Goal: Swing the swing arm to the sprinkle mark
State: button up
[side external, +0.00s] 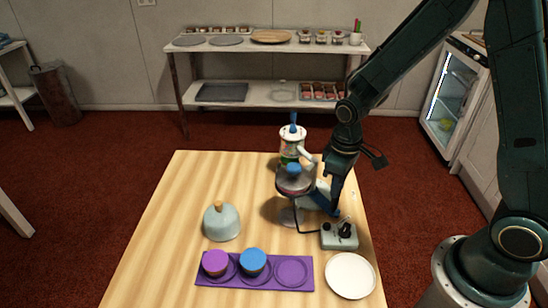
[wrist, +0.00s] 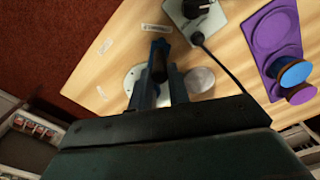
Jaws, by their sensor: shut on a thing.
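My gripper (side external: 328,203) is low at the right side of the table, beside the turntable (side external: 292,215). In the wrist view its blue fingers (wrist: 160,78) are closed around a dark upright post, which appears to be the swing arm's handle (wrist: 158,60). Most of the swing arm is hidden by my gripper. A round red-and-grey piece with a blue top (side external: 293,182) is held above the turntable base. White labels lie on the table: one (wrist: 157,28), another (wrist: 105,47) and a third (wrist: 101,92). Their print is too small to tell which is the sprinkle mark.
A control box (side external: 339,236) with a black knob and cable stands in front of my gripper. A tall dispenser (side external: 291,142) is behind. A purple tray (side external: 291,272) with purple and blue pieces, a white plate (side external: 350,276) and a pale dome (side external: 221,222) are nearby. The table's left side is clear.

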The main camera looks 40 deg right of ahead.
jog(key=shift+w+a, duration=0.2)
jog(key=shift+a, duration=0.1)
dwell(0.4)
jog(key=o, duration=0.8)
jog(key=shift+s, duration=0.1)
jog(key=shift+r, duration=0.1)
jog(key=shift+r, duration=3.4)
jog(key=shift+s+r, duration=0.1)
jog(key=shift+r, duration=0.05)
